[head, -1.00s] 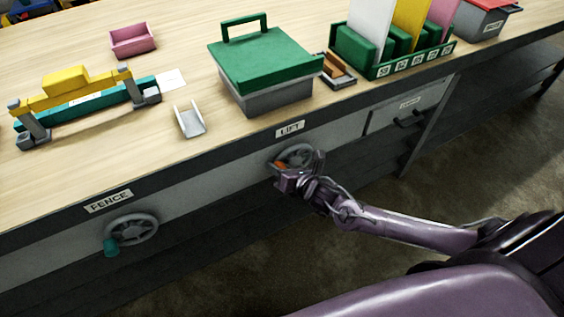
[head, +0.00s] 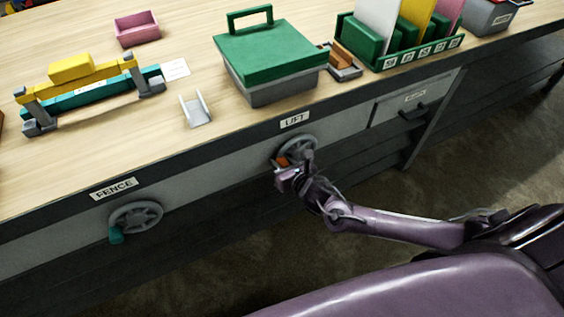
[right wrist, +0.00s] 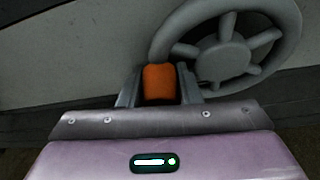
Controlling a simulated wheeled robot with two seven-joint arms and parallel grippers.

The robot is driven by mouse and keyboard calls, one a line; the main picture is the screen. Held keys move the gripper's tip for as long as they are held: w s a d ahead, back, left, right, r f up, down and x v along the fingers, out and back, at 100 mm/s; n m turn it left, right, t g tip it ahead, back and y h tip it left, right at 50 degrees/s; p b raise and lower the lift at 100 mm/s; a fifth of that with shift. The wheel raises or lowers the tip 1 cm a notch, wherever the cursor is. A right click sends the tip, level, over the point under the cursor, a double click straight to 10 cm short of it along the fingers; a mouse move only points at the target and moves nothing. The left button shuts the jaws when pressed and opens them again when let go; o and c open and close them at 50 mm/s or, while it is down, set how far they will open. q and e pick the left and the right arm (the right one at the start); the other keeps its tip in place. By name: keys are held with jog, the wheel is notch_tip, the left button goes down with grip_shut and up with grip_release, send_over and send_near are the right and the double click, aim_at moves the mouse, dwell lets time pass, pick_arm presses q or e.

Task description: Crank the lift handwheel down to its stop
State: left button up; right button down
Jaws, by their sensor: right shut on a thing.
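The lift handwheel (head: 300,148) is a grey spoked wheel on the bench front, under the LIFT label (head: 295,119). Its orange crank knob (head: 282,161) is at the wheel's lower left in the head view. My right gripper (head: 284,166) is shut on the orange knob. In the right wrist view, the orange knob (right wrist: 159,83) sits between the two fingers of the right gripper (right wrist: 160,88), with the wheel (right wrist: 222,58) up and to the right. The gripper hides part of the wheel's lower rim in the head view. My left gripper is not in view.
A second handwheel (head: 135,217) with a teal knob is at the left under the FENCE label (head: 114,188). A drawer (head: 412,100) with a handle is to the right. On the benchtop are a green-lidded box (head: 268,62) and a yellow-and-teal fixture (head: 90,90).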

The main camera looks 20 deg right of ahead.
jog(key=shift+s+a+f, duration=0.15)
jog(key=shift+s+f, duration=0.1)
jog(key=shift+f, duration=0.1)
jog(key=c, duration=1.3)
grip_release()
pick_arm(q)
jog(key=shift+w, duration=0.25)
pick_arm(e)
jog(key=shift+w, duration=0.1)
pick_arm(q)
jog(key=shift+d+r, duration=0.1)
pick_arm(e)
jog(key=shift+s+r, duration=0.15)
jog(key=shift+s, duration=0.1)
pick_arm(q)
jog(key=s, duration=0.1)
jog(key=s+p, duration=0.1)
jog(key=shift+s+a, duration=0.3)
pick_arm(e)
jog(key=v, duration=0.7)
jog(key=shift+s, duration=0.1)
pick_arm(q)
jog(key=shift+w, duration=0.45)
